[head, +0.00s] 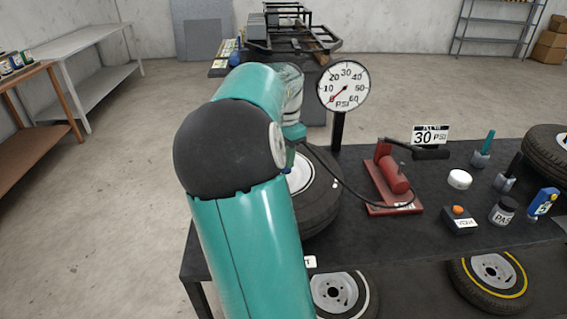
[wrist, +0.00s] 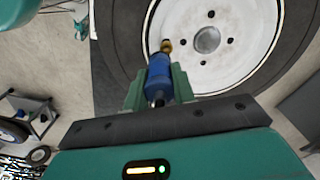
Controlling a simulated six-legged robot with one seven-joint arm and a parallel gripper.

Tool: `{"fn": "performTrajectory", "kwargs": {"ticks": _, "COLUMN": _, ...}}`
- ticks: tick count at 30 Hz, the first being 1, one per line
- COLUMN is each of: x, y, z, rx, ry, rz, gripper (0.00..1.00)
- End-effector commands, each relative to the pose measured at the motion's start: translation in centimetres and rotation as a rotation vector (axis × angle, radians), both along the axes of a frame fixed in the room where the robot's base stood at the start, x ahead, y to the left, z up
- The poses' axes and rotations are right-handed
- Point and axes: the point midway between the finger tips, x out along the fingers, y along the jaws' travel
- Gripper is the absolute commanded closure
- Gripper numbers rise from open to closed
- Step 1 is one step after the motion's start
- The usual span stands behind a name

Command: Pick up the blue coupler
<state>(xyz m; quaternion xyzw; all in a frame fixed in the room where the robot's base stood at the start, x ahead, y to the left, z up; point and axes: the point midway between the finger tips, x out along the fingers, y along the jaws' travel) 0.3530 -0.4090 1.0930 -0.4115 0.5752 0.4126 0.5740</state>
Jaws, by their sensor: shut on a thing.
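The blue coupler (wrist: 158,72) is between the green fingers of my gripper (wrist: 159,88) in the wrist view. My gripper is shut on it. Its brass tip points away from the gripper, over the pale rim of a wheel (wrist: 225,45). I cannot tell whether the tip touches the wheel. In the head view my gripper (head: 292,145) is above the tire (head: 318,212) on the black table, partly hidden by my arm. The coupler is mostly hidden there.
A round PSI gauge (head: 343,86) stands behind the tire. A red pump (head: 393,176) with a dark hose (head: 345,185) stands to its right. A white lid (head: 459,179), a paste jar (head: 502,212) and a valve box (head: 459,220) are farther right.

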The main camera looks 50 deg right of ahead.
Motion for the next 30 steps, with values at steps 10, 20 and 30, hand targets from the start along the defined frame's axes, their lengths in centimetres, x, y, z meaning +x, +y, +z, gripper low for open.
{"fn": "performTrajectory", "kwargs": {"ticks": 10, "x": -6.3, "y": 3.1, "z": 6.1, "rx": 0.002, "ry": -0.008, "rz": 0.003, "gripper": 1.00}}
{"fn": "performTrajectory", "kwargs": {"ticks": 20, "x": -10.5, "y": 5.2, "z": 8.1, "rx": 0.002, "ry": -0.005, "rz": 0.000, "gripper": 1.00}}
{"fn": "performTrajectory", "kwargs": {"ticks": 30, "x": -11.5, "y": 5.6, "z": 9.7, "rx": -0.001, "ry": -0.002, "rz": 0.000, "gripper": 1.00}}
